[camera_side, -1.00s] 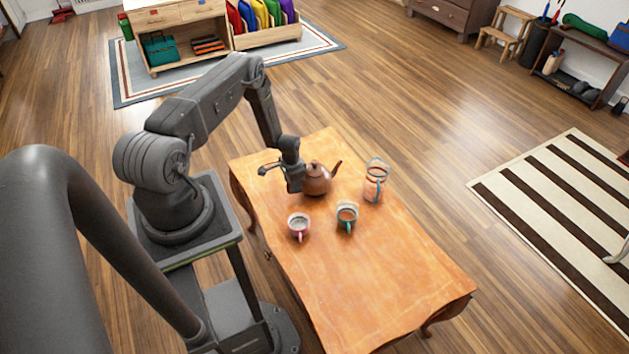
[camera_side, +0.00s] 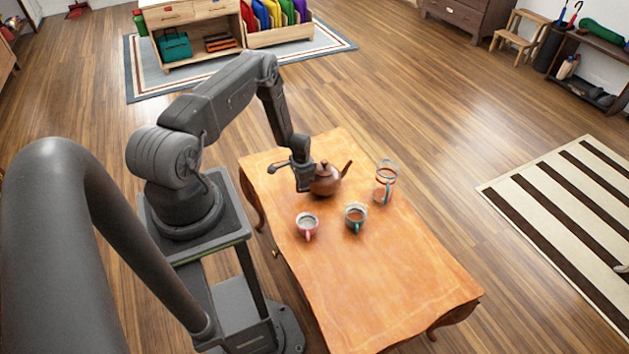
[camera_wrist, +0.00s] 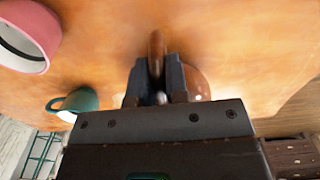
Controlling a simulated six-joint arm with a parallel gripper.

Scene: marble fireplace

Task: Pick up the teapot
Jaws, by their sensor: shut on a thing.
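The brown teapot (camera_side: 325,181) stands on the wooden table near its far end, with its spout toward the right. My gripper (camera_side: 304,186) is at the teapot's left side. In the wrist view the two fingers of my gripper (camera_wrist: 157,82) are shut on a brown upright piece of the teapot, which looks like its handle (camera_wrist: 156,50). Part of the rounded teapot body (camera_wrist: 198,84) shows just right of the fingers; the rest is hidden behind them. I cannot tell whether the teapot is clear of the tabletop.
A pink cup (camera_side: 307,224) and a teal-handled cup (camera_side: 355,217) stand on the table (camera_side: 390,285) in front of the teapot. A clear glass jar (camera_side: 385,182) stands to its right. The near part of the table is bare.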

